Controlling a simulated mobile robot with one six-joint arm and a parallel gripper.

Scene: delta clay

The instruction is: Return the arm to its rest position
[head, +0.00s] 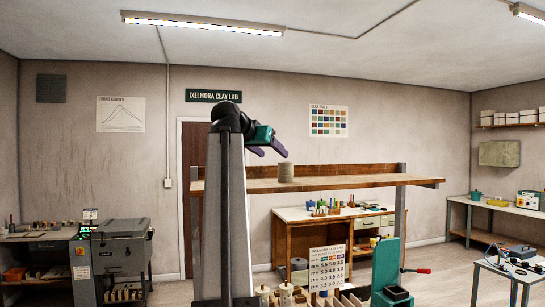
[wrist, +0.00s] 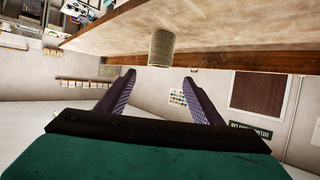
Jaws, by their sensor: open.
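My gripper (head: 270,149) is raised at the top of my arm in the head view, just left of a grey-beige clay cylinder (head: 285,172). The cylinder stands upright on a wooden shelf (head: 365,182). In the wrist view my gripper (wrist: 160,78) is open, its two purple fingers spread with nothing between them. The wrist picture is upside down, and the cylinder (wrist: 161,48) shows beyond the fingertips, apart from them, on the shelf surface (wrist: 240,22).
A green hand press (head: 386,265) and a numbered chart board (head: 328,268) stand in the foreground. A workbench (head: 290,214) with small coloured items is behind the shelf. A grey machine (head: 122,247) stands at left, a small table (head: 508,268) at right. Open air surrounds my gripper above the shelf.

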